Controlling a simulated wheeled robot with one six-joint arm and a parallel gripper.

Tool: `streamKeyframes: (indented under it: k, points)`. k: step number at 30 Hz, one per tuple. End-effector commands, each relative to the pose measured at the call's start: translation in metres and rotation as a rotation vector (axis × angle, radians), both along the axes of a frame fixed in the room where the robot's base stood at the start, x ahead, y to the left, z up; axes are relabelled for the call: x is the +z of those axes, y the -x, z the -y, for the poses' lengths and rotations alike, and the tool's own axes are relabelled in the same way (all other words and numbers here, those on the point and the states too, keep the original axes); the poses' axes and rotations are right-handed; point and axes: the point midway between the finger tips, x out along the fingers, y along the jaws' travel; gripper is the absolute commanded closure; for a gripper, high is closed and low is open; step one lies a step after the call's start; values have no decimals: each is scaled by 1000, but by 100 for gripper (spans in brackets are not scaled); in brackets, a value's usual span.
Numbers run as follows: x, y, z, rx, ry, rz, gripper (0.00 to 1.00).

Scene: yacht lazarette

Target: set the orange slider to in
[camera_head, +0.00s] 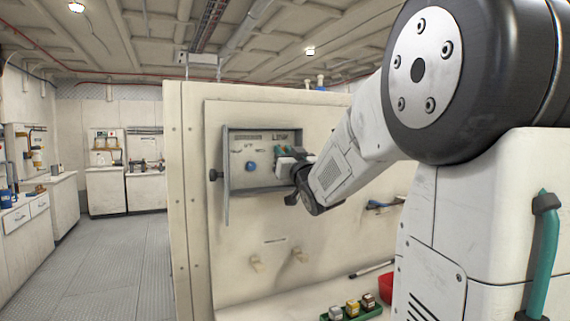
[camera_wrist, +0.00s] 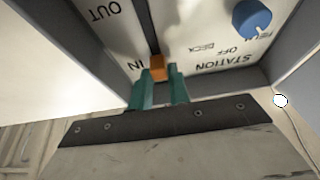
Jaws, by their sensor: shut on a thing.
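The orange slider (camera_wrist: 157,68) shows in the wrist view at the lower end of a dark vertical slot (camera_wrist: 153,35), beside the IN label. The OUT label sits toward the other end of the slot; the lettering appears upside down. My gripper (camera_wrist: 161,76) has its green fingertips on either side of the slider, shut on it. In the head view my gripper (camera_head: 285,155) reaches into the recessed control box (camera_head: 228,180) on the cream wall. The slider is hidden there by the gripper and arm.
A blue knob (camera_wrist: 251,17) sits beside the slot, near the STATION, OFF and DECK lettering. The box's raised side walls (camera_wrist: 292,85) flank the gripper closely. Below, a green tray (camera_head: 347,316) of small items and a red container (camera_head: 385,288) stand on a ledge.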

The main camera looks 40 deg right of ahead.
Motion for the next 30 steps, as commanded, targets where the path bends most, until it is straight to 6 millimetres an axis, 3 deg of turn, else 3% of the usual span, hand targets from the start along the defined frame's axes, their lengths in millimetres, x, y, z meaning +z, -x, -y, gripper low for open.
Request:
streamKeyframes:
  k: [6,7,9,20,30]
  points:
    - [8,0,0,0,7,15,100]
    - [8,0,0,0,7,16,76]
    - [7,1,0,0,7,15,60]
    - [3,6,-2,0,5,10,60]
    - [-18,55,-16,-1,5,11,60]
